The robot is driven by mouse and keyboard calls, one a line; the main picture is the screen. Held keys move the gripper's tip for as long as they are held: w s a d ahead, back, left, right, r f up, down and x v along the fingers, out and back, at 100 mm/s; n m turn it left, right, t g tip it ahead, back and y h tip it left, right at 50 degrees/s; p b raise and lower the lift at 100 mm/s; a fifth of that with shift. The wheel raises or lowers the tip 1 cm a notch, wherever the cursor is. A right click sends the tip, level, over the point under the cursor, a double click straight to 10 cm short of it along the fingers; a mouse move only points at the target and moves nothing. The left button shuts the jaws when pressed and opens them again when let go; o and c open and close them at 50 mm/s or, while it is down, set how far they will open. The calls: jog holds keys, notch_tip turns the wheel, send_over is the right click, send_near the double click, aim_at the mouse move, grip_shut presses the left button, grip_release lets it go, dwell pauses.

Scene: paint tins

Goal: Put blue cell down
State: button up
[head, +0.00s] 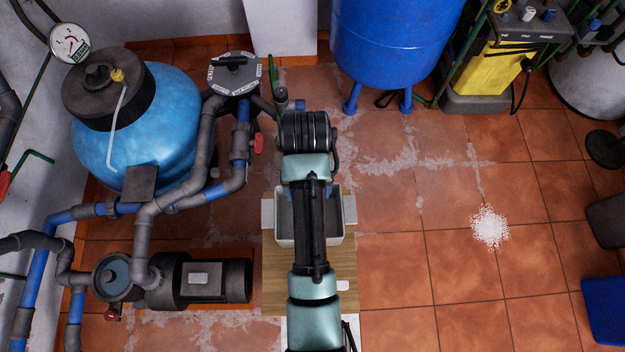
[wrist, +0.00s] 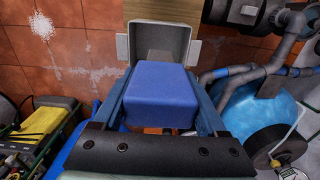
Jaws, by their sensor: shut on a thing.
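The blue cell (wrist: 160,88) is a plain blue block in the middle of the wrist view. My gripper (wrist: 161,100) is shut on it, with one finger along each side. A pale grey open bin (wrist: 182,45) lies just beyond the cell in the wrist view. The cell overlaps the bin's near part there, and I cannot tell the height between them. In the head view the bin (head: 335,238) stands under my arm, which hides much of its inside. My gripper's fingers and the cell are hidden in the head view by my wrist.
A wooden board (head: 272,285) lies under the bin. A pump (head: 205,280), pipes and a light-blue tank (head: 160,130) stand left. A tall blue tank (head: 395,40) and a yellow unit (head: 500,70) stand behind. The tiled floor (head: 410,250) to the right is mostly clear.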

notch_tip(320, 180, down, 32)
jog(key=w+b, duration=0.1)
jog(key=b, duration=1.8)
jog(key=shift+w+r+b, duration=0.2)
jog(key=shift+w+b, duration=0.05)
jog(key=shift+b, duration=0.15)
jog(key=shift+f, duration=0.2)
jog(key=o, duration=1.5)
jog(key=shift+r, duration=0.1)
